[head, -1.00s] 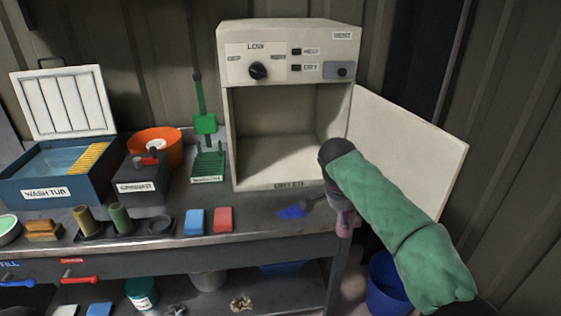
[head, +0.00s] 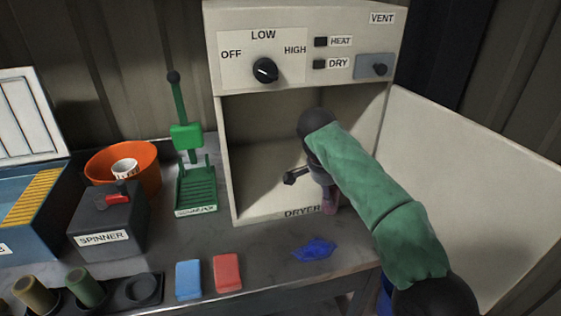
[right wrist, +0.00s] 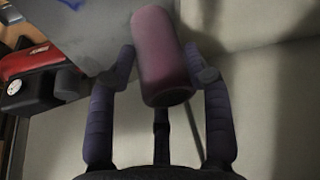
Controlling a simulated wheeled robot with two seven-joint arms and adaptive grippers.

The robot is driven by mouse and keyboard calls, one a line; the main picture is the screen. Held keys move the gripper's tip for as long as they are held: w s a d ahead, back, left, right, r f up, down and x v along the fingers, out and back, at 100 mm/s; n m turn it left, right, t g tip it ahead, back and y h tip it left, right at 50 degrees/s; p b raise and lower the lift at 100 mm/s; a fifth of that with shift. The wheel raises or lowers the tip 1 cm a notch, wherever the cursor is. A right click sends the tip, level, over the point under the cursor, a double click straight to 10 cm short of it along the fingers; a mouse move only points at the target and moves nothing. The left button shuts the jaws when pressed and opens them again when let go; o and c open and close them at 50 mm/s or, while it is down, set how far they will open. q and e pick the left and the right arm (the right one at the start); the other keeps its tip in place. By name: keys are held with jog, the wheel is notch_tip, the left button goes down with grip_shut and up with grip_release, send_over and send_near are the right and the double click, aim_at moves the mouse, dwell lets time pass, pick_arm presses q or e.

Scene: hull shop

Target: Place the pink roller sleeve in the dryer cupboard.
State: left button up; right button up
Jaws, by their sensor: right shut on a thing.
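The dryer cupboard (head: 255,135) stands at the back with its door (head: 455,180) swung open to the right. Its inside looks empty apart from my gripper in front of it. My right gripper (head: 316,178) is at the dryer's opening, partly hidden by my green-sleeved arm. It is shut on the pink roller sleeve (head: 330,200), which hangs by the right part of the front sill. I cannot tell whether the sleeve is past the sill. In the right wrist view the sleeve (right wrist: 164,58) sits between the two fingers. My left gripper is not in view.
A blue rag (head: 315,249) lies on the bench before the dryer. Blue (head: 188,280) and red (head: 227,273) blocks lie left of it. A green rack (head: 197,190), a spinner (head: 105,225) and an orange bowl (head: 140,165) stand to the left.

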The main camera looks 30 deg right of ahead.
jog(key=shift+w, duration=0.45)
jog(key=w+d+p, duration=0.1)
jog(key=w+p, duration=0.3)
jog(key=w, duration=0.1)
jog(key=w+d+p, duration=0.1)
jog(key=w+p, duration=0.3)
jog(key=w, duration=0.2)
jog(key=w+d+p, duration=0.2)
jog(key=w+p, duration=0.3)
jog(key=shift+w+d+f, duration=0.1)
jog(key=shift+w+f, duration=0.1)
jog(key=shift+w, duration=0.2)
jog(key=shift+f+b, duration=0.4)
jog(key=shift+f, duration=0.25)
jog(key=o, duration=1.1)
